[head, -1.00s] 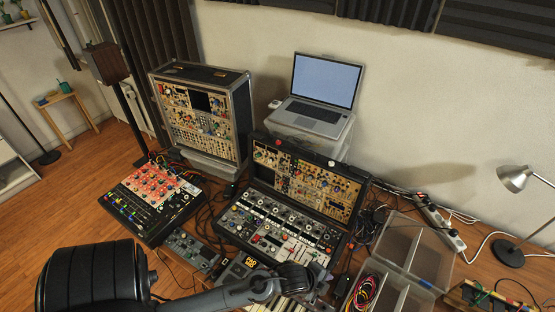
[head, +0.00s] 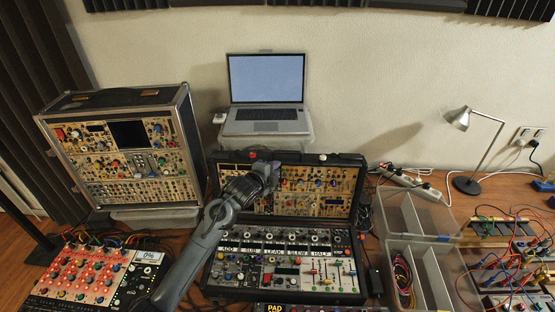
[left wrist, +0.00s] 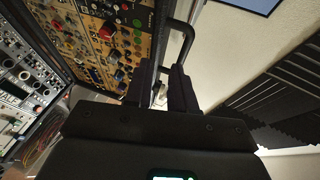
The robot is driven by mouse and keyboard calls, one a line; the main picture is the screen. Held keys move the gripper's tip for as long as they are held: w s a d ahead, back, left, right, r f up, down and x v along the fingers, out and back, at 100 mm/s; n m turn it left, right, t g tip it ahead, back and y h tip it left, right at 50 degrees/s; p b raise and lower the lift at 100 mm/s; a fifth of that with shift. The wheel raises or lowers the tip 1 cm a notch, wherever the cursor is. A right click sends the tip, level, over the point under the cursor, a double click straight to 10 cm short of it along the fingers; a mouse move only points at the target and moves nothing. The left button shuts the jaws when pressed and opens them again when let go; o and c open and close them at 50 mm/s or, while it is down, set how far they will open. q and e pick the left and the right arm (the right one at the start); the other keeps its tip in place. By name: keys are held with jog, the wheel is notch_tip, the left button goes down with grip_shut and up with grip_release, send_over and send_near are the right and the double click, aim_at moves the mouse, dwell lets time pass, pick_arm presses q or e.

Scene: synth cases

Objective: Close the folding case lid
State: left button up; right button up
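The folding case stands open on the table, its lid (head: 335,205) raised at the back with gold synth modules inside. Its base (head: 285,264) lies flat in front, full of knobs and sliders. My left gripper (head: 273,168) is in front of the lid, near its top edge and left of its middle. In the left wrist view, the two dark fingers (left wrist: 162,88) stand apart with a gap between them, beside the lid's edge and a black handle (left wrist: 187,38). The lid (left wrist: 105,35) fills the upper left there. Whether the fingers touch it, I cannot tell. My right gripper is out of view.
A laptop (head: 267,87) sits on a stand right behind the lid. A second synth case (head: 120,150) stands to the left, and a red mixer (head: 85,275) lies before it. Clear organizer trays (head: 418,215), a power strip and a lamp (head: 460,118) are on the right.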

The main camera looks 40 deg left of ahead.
aim_at(287, 153)
pick_arm(q)
jog(key=shift+t, duration=0.4)
jog(key=shift+w+a+b, duration=0.15)
jog(key=shift+w+a, duration=0.05)
jog(key=shift+w, duration=1.75)
jog(key=shift+w+a+b, duration=0.15)
jog(key=shift+w+a, duration=0.1)
jog(key=shift+w, duration=1.7)
jog(key=shift+w+a+b, duration=0.15)
jog(key=shift+w+a, duration=0.05)
jog(key=shift+w, duration=1.75)
grip_shut()
